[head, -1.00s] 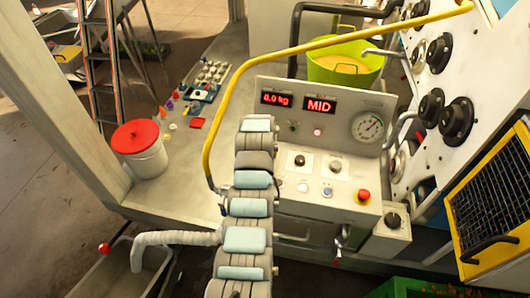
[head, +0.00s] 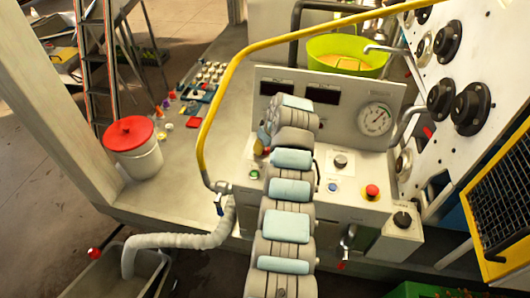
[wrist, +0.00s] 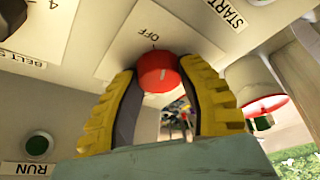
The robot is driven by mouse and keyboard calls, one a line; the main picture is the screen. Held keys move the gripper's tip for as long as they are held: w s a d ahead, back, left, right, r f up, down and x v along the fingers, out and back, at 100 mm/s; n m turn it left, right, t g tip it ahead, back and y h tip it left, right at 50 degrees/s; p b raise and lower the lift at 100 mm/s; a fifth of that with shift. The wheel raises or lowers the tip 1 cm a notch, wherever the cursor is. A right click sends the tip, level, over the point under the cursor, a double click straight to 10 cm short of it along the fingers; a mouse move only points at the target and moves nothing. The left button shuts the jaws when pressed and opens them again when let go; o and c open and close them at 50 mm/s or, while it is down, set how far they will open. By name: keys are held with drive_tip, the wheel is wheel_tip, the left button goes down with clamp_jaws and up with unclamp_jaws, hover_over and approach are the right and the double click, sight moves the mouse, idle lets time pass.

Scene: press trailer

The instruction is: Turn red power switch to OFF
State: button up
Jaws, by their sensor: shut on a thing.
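In the head view my gripper (head: 263,146) is at the left part of the control panel (head: 350,207), mostly behind my arm, and the switch is largely hidden there. Both displays (head: 325,93) on the panel are dark.
A green RUN button (wrist: 38,145) and a START label (wrist: 226,12) are near the fingers. A red mushroom button (head: 372,192) and a black knob (head: 340,161) sit to the right. A yellow rail (head: 222,95) arches close to my arm.

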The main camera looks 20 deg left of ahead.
drive_tip(key=shift+f+n+g+b, duration=0.1)
drive_tip(key=shift+n+g+b, duration=0.6)
drive_tip(key=shift+n+b, duration=1.75)
drive_tip(key=o, duration=1.2)
drive_tip(key=shift+m+b, duration=0.7)
drive_tip(key=shift+m, duration=0.05)
drive_tip(key=shift+v, duration=0.85)
drive_tip(key=v, duration=1)
drive_tip(key=shift+d, duration=0.2)
